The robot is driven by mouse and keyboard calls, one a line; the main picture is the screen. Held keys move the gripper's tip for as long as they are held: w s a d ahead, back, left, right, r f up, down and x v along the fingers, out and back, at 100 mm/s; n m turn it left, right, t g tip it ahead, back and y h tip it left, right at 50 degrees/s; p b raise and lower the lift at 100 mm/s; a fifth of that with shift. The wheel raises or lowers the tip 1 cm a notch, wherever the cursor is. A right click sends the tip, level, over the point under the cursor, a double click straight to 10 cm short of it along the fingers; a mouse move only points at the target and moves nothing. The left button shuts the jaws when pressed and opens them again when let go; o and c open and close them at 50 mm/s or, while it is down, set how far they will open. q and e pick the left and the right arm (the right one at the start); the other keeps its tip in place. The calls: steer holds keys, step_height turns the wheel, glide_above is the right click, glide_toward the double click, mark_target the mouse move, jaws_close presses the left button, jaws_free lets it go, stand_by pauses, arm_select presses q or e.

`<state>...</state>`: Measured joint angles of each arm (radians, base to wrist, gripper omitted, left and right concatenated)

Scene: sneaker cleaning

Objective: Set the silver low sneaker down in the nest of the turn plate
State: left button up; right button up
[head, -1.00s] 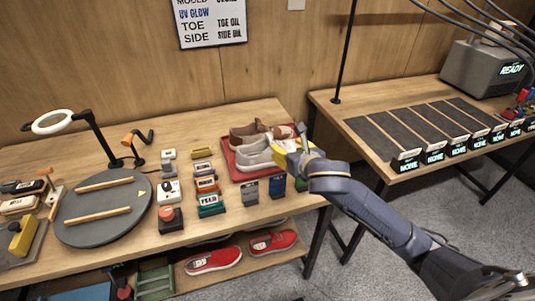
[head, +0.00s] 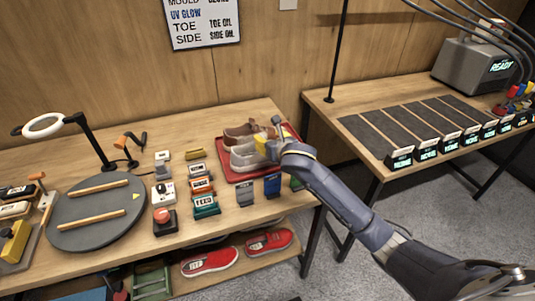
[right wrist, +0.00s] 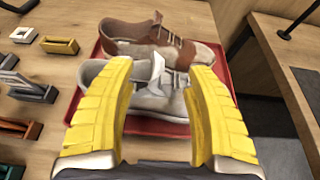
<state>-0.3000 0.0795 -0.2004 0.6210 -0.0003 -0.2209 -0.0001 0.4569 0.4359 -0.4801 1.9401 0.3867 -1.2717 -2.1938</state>
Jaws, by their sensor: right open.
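The silver low sneaker (head: 245,157) sits on the red tray (head: 232,178), in front of a brown shoe (head: 243,132). In the right wrist view the silver sneaker (right wrist: 150,92) lies crosswise beyond and between the yellow fingers. My right gripper (right wrist: 152,110) is open, its fingers apart on either side of the shoe's middle. I cannot tell whether they touch it. In the head view this gripper (head: 265,146) partly covers the sneaker's right end. The turn plate (head: 97,214) is a grey disc at the left with two wooden bars and nothing between them. My left gripper is not in view.
Several small labelled blocks (head: 204,206) and a red button box (head: 165,220) stand between plate and tray. A ring lamp (head: 43,125) stands behind the plate. Red sneakers (head: 209,262) lie on the shelf below. A second table (head: 385,158) with dark pads is at the right.

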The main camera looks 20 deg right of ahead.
mark_target(265, 137)
steer(key=shift+x, duration=2.4)
steer(key=shift+o, duration=0.2)
steer(key=shift+s+d+f, duration=0.1)
jaws_close()
